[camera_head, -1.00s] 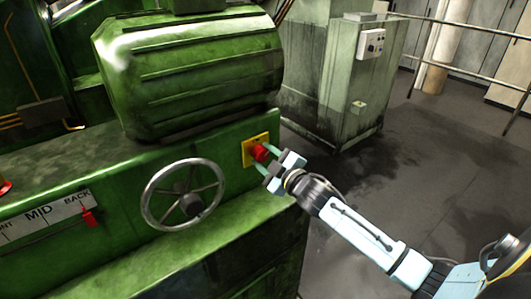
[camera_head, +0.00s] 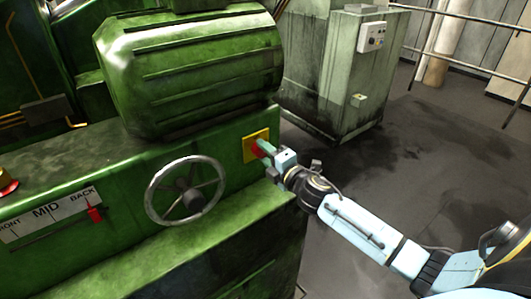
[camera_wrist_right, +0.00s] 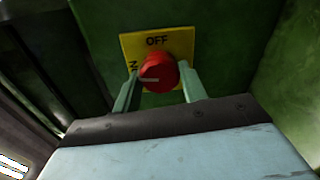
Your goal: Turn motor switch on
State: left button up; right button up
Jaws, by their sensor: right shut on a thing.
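The motor switch is a red round knob (camera_wrist_right: 158,72) on a yellow plate (camera_wrist_right: 176,42). The plate reads OFF at its top and, sideways, ON at its left. The knob's white mark points left, toward the ON side. My right gripper (camera_wrist_right: 158,88) has one finger on each side of the knob and is shut on it. In the head view, the yellow plate (camera_head: 250,150) sits on the green machine's front, and my right gripper (camera_head: 265,148) partly hides the red knob (camera_head: 257,152). My left gripper is not in view.
A metal handwheel (camera_head: 187,190) is left of the switch. A scale plate (camera_head: 48,212) marked MID and BACK with a red pointer is farther left. A green motor housing (camera_head: 190,70) bulges above. A grey-green cabinet (camera_head: 325,75) stands behind; the floor at right is open.

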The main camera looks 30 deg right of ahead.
jog(key=shift+n, duration=0.9)
jog(key=o, duration=1)
jog(key=s, duration=0.9)
jog(key=s+d, duration=0.1)
jog(key=s, duration=0.3)
jog(key=shift+s, duration=0.2)
